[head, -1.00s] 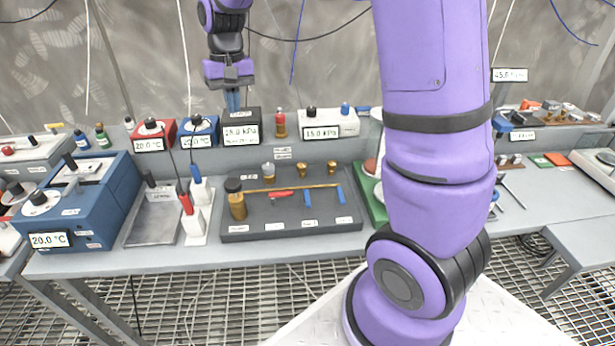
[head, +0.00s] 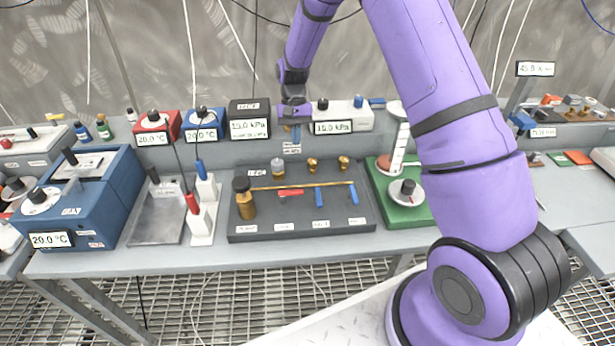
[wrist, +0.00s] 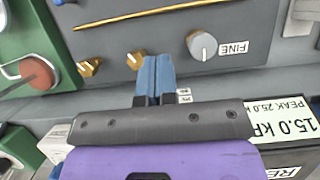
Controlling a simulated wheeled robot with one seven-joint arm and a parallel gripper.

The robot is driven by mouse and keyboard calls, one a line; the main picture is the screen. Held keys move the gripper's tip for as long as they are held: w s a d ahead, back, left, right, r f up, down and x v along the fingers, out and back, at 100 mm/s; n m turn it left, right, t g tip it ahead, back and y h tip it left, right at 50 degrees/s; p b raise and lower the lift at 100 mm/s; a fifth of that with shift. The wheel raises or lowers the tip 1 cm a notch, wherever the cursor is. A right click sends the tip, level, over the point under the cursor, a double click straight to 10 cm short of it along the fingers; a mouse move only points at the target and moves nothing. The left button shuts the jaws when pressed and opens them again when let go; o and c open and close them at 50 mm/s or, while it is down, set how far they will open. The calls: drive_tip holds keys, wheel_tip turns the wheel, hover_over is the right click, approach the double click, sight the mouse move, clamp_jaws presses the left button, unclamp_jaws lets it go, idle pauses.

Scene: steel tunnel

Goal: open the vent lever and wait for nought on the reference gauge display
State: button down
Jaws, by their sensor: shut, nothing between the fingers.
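A dark manifold panel (head: 300,212) carries a brass pipe, a red lever (head: 290,192) lying roughly along the pipe, and two blue levers (head: 319,198) (head: 353,194) turned across it. Their labels are too small to read, so I cannot tell which is the vent lever. The black reference gauge (head: 250,120) behind the panel displays 15.0 kPa; the wrist view shows its display (wrist: 280,118) with a peak of 25.0. My gripper (head: 296,134) is shut and empty, above the bench behind the panel. In the wrist view its blue fingertips (wrist: 156,60) point towards the panel's back edge, near brass knobs.
A white gauge box (head: 337,120) reading 15.0 kPa stands right of my gripper. A green board (head: 405,213) with a grey knob is right of the panel. A white stand (head: 202,225) with red and blue probes and a blue bath (head: 85,205) are to the left.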

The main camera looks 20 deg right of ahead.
drive_tip(key=shift+d, duration=0.1)
drive_tip(key=x, duration=1)
drive_tip(key=s, duration=0.1)
drive_tip(key=s+a, duration=0.1)
drive_tip(key=s, duration=0.1)
drive_tip(key=shift+s+a, duration=0.15)
drive_tip(key=shift+s, duration=0.2)
